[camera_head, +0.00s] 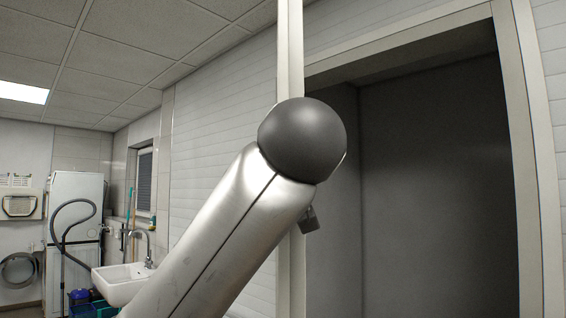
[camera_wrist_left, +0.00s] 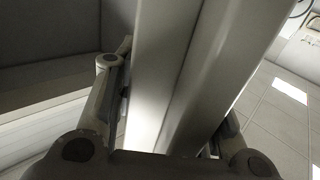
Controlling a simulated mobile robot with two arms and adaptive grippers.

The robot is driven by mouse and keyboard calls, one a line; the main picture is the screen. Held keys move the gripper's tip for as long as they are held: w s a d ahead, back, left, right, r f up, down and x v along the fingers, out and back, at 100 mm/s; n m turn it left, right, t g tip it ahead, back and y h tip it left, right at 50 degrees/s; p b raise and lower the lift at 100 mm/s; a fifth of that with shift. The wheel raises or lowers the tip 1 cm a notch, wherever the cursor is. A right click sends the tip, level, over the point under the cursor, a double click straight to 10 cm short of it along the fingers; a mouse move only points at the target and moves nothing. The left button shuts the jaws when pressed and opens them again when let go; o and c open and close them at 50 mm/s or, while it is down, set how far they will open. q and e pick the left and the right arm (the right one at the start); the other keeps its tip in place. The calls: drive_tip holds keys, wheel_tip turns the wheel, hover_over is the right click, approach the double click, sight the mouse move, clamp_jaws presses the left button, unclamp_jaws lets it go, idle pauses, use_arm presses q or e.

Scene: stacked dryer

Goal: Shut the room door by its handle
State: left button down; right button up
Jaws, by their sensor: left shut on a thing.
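The room door (camera_head: 290,50) stands open and shows nearly edge-on as a tall pale strip in the head view. My left arm crosses in front of it and hides its middle. In the left wrist view the door's edge (camera_wrist_left: 185,60) runs between the two fingers of my left gripper (camera_wrist_left: 168,115), one finger on each side. The gripper is shut on the door. A small dark piece (camera_head: 309,220) shows beside the door strip; I cannot tell whether it is the handle or a gripper part. No handle is clearly visible. My right gripper is not in view.
The doorway frame (camera_head: 527,150) surrounds a dark grey opening (camera_head: 430,190) on the right. At the left are a white sink (camera_head: 120,284), a white appliance (camera_head: 76,200) with a dark hose (camera_head: 62,232), and a window (camera_head: 145,182).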

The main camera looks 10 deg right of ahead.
use_arm(q)
drive_tip(key=c, duration=0.9)
unclamp_jaws()
drive_tip(key=shift+w+a, duration=0.1)
drive_tip(key=s, duration=0.4)
drive_tip(key=s+a, duration=0.1)
drive_tip(key=s, duration=0.3)
drive_tip(key=s+a, duration=0.1)
drive_tip(key=s, duration=0.3)
